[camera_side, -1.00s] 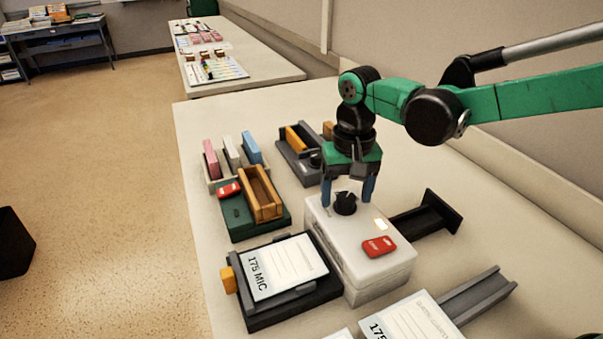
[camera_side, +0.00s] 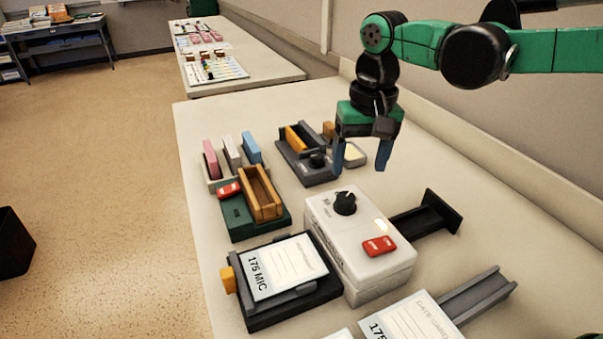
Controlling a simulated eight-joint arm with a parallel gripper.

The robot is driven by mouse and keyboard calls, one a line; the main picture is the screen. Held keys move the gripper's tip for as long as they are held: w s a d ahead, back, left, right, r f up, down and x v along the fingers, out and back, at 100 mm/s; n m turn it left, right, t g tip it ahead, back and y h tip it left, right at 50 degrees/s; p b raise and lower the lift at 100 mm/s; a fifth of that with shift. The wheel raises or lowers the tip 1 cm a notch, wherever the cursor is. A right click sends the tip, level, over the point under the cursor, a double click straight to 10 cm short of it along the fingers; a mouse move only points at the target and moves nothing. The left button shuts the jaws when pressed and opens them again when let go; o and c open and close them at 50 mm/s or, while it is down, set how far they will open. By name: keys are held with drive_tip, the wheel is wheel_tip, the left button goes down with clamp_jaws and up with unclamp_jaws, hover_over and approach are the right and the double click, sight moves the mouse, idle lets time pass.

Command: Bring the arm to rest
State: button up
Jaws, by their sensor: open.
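My gripper (camera_side: 362,160) hangs in the air above and behind a white box with a black knob. Its blue fingers point down, spread apart with nothing between them. The white box (camera_side: 345,262) stands on the table (camera_side: 500,226), clear of the fingers. The black knob (camera_side: 345,203) is on its top, with a red button (camera_side: 379,246) and a small lit patch near it.
A black fixture with a 175 MIC card (camera_side: 285,266) stands at the front left. A green base (camera_side: 245,225) with a wooden holder, a grey fixture (camera_side: 310,165), a dark slide (camera_side: 428,218) and a grey rail (camera_side: 478,296) surround the box. Bare table lies to the right.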

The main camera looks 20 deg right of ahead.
drive_tip(key=s+d+f+n+t, duration=0.1)
drive_tip(key=s+d+n+t, duration=0.2)
drive_tip(key=s+d+t, duration=0.3)
drive_tip(key=s+d, duration=0.2)
drive_tip(key=d, duration=0.1)
drive_tip(key=shift+s+d+t, duration=0.3)
drive_tip(key=shift+s+d, duration=0.1)
